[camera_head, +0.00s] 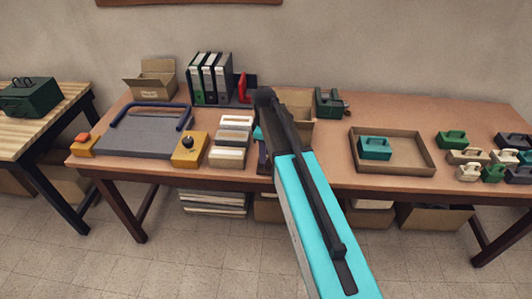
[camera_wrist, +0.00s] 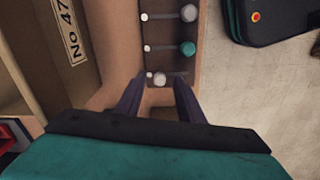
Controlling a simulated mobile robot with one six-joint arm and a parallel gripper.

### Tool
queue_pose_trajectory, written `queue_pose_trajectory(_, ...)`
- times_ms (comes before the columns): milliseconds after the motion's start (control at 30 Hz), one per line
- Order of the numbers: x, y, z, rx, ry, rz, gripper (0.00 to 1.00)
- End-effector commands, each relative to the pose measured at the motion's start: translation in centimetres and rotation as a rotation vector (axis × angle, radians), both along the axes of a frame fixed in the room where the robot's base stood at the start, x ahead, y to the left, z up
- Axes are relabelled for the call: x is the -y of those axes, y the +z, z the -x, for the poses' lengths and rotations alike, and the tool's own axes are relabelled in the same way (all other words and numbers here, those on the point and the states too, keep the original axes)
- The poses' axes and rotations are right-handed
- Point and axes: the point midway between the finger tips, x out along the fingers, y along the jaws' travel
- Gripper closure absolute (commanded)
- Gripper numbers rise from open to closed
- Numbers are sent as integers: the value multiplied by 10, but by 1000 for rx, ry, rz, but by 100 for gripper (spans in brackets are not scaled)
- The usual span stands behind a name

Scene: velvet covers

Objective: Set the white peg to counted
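In the wrist view a narrow dark board (camera_wrist: 168,30) carries several pegs in crosswise slots. A white peg (camera_wrist: 160,79) sits in the nearest slot, left of the other two large pegs. A teal peg (camera_wrist: 188,48) and another pale peg (camera_wrist: 188,13) sit at the right ends of their slots. My gripper (camera_wrist: 158,84) is open, with one fingertip on each side of the nearest white peg. I cannot tell whether either finger touches it. No "counted" label is legible. In the head view my arm hides the board and my gripper.
A cardboard box marked "No 47" (camera_wrist: 68,30) stands close on the left in the wrist view. In the head view, binders (camera_head: 210,80), a shallow tray (camera_head: 423,165), a green device (camera_head: 330,101) and several small cases stand on the table (camera_head: 320,170).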

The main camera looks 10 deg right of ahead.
Motion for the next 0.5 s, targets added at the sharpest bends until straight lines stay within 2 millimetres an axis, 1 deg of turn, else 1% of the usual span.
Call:
queue_pose_trajectory(167,0,6,0,1,0,0,65)
queue_pose_trajectory(267,0,13,0,2,0,0,65)
queue_pose_trajectory(500,0,39,0,2,0,0,65)
